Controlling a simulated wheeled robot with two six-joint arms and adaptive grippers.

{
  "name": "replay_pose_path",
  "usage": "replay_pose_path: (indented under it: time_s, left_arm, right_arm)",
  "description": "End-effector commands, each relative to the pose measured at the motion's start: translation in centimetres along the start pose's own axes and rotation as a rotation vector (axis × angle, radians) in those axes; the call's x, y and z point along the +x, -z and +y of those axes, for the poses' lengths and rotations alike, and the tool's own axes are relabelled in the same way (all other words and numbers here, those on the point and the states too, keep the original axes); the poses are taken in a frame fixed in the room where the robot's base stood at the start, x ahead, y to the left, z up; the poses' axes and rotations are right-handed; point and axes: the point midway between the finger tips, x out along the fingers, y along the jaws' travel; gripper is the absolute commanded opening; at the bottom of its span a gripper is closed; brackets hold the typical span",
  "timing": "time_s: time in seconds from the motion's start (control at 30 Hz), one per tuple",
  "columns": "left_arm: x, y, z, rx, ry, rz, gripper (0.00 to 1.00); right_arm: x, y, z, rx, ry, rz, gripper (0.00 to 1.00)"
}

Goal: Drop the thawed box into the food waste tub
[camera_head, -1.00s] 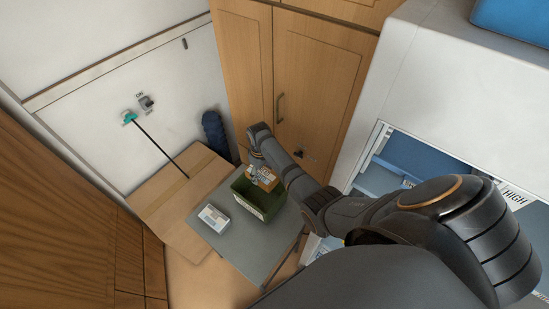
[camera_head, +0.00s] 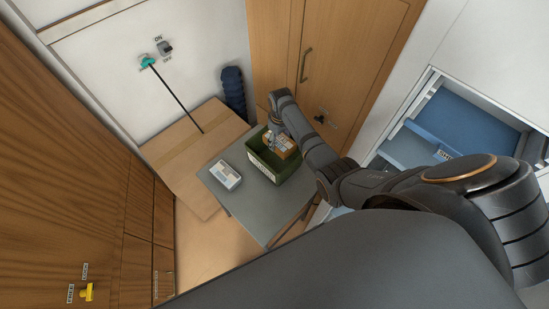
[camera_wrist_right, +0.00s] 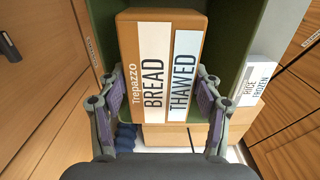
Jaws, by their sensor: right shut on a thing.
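My right gripper (camera_head: 276,130) is shut on an orange-brown box (camera_head: 284,147). In the right wrist view the box (camera_wrist_right: 152,62) reads "Trepazzo BREAD" and "THAWED", and the fingers (camera_wrist_right: 160,92) hold it from both sides. The dark green tub (camera_head: 264,173) stands on a small grey table. The box is at the tub's opening; how deep it sits is unclear. The tub's green walls (camera_wrist_right: 229,45) show on both sides of the box in the wrist view. My left gripper is not in view.
A white box (camera_head: 225,175), labelled "RICE FROZEN" in the wrist view (camera_wrist_right: 259,83), lies on the grey table (camera_head: 243,205) left of the tub. A large cardboard box (camera_head: 190,145) is behind. Wooden cabinet doors (camera_head: 345,60) and an open blue-lined compartment (camera_head: 460,125) are to the right.

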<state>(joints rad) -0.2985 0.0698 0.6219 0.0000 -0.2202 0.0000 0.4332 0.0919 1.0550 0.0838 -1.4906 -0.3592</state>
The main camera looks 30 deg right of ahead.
Motion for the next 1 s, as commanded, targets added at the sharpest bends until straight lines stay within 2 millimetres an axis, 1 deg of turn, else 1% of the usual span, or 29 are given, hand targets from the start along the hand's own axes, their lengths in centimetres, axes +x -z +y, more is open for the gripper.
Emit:
replay_pose_path:
  time_s: [0.1, 0.13, 0.3, 0.33, 0.57, 0.63, 0.73, 0.77, 0.87, 1.0]
  left_arm:
    - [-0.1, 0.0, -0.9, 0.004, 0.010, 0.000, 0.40]
    - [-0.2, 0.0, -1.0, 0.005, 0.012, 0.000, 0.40]
    - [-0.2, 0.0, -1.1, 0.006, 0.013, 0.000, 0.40]
    - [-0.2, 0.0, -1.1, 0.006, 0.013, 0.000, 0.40]
    - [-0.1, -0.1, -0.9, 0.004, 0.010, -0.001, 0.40]
    - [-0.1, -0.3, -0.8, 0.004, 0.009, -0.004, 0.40]
    - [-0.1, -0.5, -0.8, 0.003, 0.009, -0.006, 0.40]
    - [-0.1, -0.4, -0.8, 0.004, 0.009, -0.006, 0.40]
    - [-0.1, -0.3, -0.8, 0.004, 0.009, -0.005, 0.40]
    - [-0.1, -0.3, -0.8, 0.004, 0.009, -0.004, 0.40]
  right_arm:
    - [-0.2, 0.0, 0.0, 0.000, -0.001, 0.001, 0.23]
    - [-0.2, 0.0, 0.0, 0.000, -0.001, 0.001, 0.67]
    - [-0.2, 0.0, 0.0, 0.000, 0.000, 0.001, 0.90]
    - [-0.2, 0.0, 0.0, 0.000, 0.000, 0.001, 0.92]
    - [-0.1, 0.0, 0.0, 0.000, 0.000, 0.000, 0.92]
    - [-0.1, 0.0, 0.0, 0.000, 0.000, -0.001, 0.92]
    - [-0.8, 0.0, 0.0, 0.000, -0.001, 0.000, 0.92]
    - [-1.2, 0.0, 0.1, 0.000, -0.001, 0.001, 0.92]
    - [-3.3, 0.1, 0.1, 0.000, -0.003, 0.004, 0.92]
    - [-6.8, 0.1, 0.0, 0.000, -0.003, 0.005, 0.92]
